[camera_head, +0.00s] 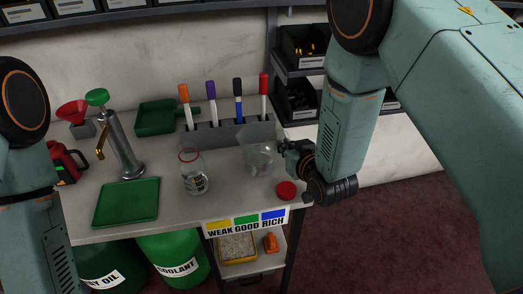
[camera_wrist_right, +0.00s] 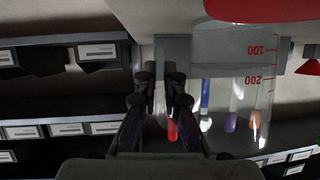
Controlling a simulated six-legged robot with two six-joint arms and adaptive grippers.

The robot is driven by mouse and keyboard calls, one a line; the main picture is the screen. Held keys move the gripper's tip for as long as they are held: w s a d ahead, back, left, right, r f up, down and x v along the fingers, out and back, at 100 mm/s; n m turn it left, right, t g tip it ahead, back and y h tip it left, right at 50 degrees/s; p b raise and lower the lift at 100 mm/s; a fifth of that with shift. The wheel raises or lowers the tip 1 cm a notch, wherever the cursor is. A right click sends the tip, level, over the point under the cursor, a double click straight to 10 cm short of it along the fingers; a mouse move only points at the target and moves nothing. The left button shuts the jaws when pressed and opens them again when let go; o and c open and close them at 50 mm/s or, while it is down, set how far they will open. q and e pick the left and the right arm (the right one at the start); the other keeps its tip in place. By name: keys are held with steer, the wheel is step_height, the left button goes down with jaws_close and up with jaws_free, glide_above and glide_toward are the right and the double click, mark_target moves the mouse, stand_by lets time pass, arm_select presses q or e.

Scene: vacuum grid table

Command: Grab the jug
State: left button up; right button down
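The jug (camera_head: 258,158) is clear, stands upright on the table near its right end, and has red volume marks in the right wrist view (camera_wrist_right: 235,95). My right gripper (camera_head: 287,152) is at the jug's right side, at about its height. In the right wrist view the two fingertips (camera_wrist_right: 161,78) are a small gap apart, just beside the jug's wall. A clear strip, perhaps the jug's handle, shows in the gap; I cannot tell whether the fingers touch it. My left gripper is out of view.
A bottle with a red ring (camera_head: 194,172) stands left of the jug. A red lid (camera_head: 286,190) lies in front. A grey rack (camera_head: 222,134) with several markers is behind. A green tray (camera_head: 127,202) and a pump (camera_head: 122,145) are at left. Shelf bins (camera_head: 300,48) are behind my right arm.

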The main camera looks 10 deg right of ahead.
steer(key=shift+d, duration=0.1)
steer(key=shift+r, duration=0.1)
stand_by(0.4)
steer(key=shift+w+r, duration=0.1)
steer(key=shift+r, duration=0.1)
steer(key=shift+r+p, duration=1.3)
steer(key=shift+r, duration=3.35)
